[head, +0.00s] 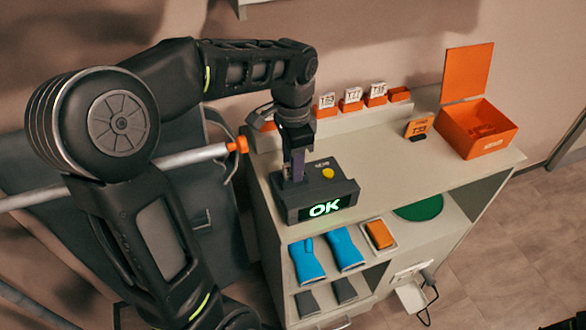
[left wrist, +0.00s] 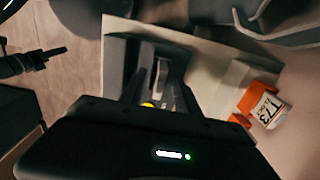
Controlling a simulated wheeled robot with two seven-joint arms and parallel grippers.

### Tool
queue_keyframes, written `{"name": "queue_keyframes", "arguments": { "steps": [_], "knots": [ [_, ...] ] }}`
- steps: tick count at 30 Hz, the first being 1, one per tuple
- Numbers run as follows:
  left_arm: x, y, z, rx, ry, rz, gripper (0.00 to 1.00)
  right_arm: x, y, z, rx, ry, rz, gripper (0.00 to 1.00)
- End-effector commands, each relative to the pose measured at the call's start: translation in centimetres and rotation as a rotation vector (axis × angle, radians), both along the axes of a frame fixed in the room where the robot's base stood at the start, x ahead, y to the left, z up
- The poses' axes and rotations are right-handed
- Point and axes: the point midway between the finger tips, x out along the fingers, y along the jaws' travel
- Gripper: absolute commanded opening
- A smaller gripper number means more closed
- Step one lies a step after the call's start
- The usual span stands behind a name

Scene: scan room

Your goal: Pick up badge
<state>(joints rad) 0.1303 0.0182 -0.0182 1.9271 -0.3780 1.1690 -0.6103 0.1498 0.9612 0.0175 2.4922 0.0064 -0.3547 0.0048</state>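My left gripper (head: 295,176) points down at the top of a dark scanner (head: 345,185) whose front shows a green "OK". A purple-grey upright piece shows at the fingertips; I cannot tell whether it is a badge or a finger. In the left wrist view my left gripper (left wrist: 160,75) has its fingers apart, with a narrow pale strip between them that I cannot identify. White numbered cards (head: 351,95) stand in orange holders on the back ledge. An orange tag (head: 419,128) stands on the counter.
An open orange box (head: 478,128) stands at the counter's right end. Blue items (head: 344,248) and an orange item (head: 379,234) lie on the shelf below, left of a green disc (head: 420,208). A dark gripper-like part, probably my right gripper (left wrist: 58,53), shows in the left wrist view.

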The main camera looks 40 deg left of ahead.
Motion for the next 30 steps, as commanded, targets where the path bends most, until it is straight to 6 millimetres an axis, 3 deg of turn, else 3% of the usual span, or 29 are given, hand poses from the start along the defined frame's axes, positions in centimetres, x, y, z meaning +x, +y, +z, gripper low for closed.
{"name": "queue_keyframes", "arguments": {
  "steps": [18, 30],
  "knots": [
    [0.02, -0.03, -0.12, -0.001, -0.001, 0.0, 0.37, 0.0, -0.01, -0.01, 0.0, 0.0, 0.0, 0.0],
    [0.02, -0.03, -0.12, -0.001, -0.001, 0.0, 0.05, 0.0, 0.0, -0.01, 0.0, 0.0, 0.0, 0.0]
  ]
}}
